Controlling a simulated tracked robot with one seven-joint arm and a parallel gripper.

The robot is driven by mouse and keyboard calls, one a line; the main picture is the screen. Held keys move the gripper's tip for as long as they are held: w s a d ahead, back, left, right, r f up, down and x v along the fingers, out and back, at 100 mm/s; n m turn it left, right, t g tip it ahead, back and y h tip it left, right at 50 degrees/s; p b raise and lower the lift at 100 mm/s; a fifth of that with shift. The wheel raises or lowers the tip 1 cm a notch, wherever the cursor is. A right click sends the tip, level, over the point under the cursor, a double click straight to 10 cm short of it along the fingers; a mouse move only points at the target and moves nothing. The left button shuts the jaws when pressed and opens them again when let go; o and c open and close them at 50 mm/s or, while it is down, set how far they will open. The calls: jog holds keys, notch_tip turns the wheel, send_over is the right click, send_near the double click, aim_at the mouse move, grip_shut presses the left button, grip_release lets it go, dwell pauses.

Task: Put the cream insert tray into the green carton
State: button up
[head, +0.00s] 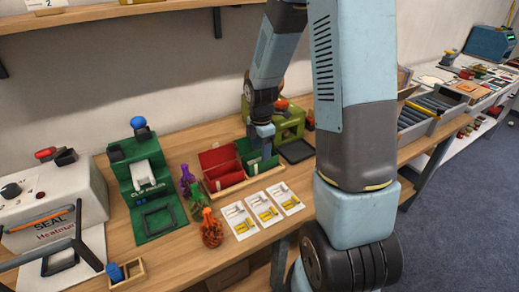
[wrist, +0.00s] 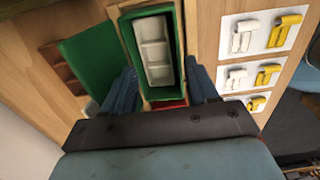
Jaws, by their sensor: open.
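The green carton (head: 246,149) stands open beside the red carton (head: 218,157) in a wooden holder, in the head view. In the wrist view the green carton (wrist: 127,32) surrounds the cream insert tray (wrist: 152,33), a long pale tray with several compartments. The tray lies within the carton's walls, lengthwise; I cannot tell how deep it sits. My gripper (wrist: 162,68) is open, with one blue finger on each side of the carton's near end. In the head view my gripper (head: 264,148) is down at the green carton and hides part of it.
White cards (head: 263,208) with white and yellow pieces lie in front of the holder. Purple, green and orange-red bottles (head: 211,230) stand to its left, near a green press (head: 148,190) and a heat sealer (head: 50,205). A green machine (head: 290,123) stands behind right.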

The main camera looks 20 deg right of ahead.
jog(key=shift+r, duration=0.15)
notch_tip(320, 180, up, 9)
dwell(2.1)
jog(key=o, duration=0.6)
jog(key=shift+c, duration=0.2)
dwell(0.5)
jog(key=s+r+m+t, duration=0.5)
jog(key=s+r+m, duration=1.4)
jog(key=s, duration=0.3)
jog(key=shift+a+m+t, duration=0.25)
jog(key=shift+m+t, duration=0.05)
jog(key=shift+m, duration=0.3)
